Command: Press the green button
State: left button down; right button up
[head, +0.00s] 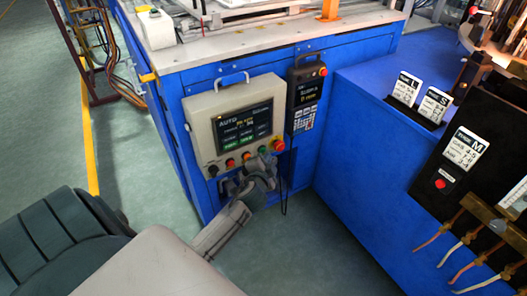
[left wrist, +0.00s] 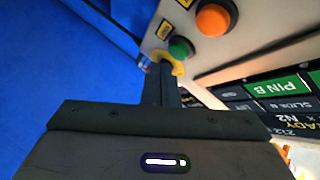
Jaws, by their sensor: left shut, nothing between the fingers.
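The green button (head: 263,149) is in the lower button row of the beige control panel (head: 201,114), between an orange button and a red one. It also shows in the left wrist view (left wrist: 181,48), just beyond and slightly right of my fingertips. My left gripper (head: 268,165) is shut and empty, just below the green button in the head view. In the left wrist view its dark fingers (left wrist: 162,72) point toward the panel face. I cannot tell whether they touch it. A yellow curved piece (left wrist: 172,60) shows at the fingertips, partly hidden by them. My right gripper is not in view.
An orange button (head: 247,154) and a red button (head: 278,145) flank the green one. A dark handheld pendant (head: 307,85) hangs right of the panel. A blue cabinet (head: 375,150) stands at right. The floor (head: 150,170) at left is clear.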

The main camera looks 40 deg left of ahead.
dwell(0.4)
pick_arm(q)
jog(key=shift+w+a, duration=0.2)
jog(key=shift+a, duration=0.25)
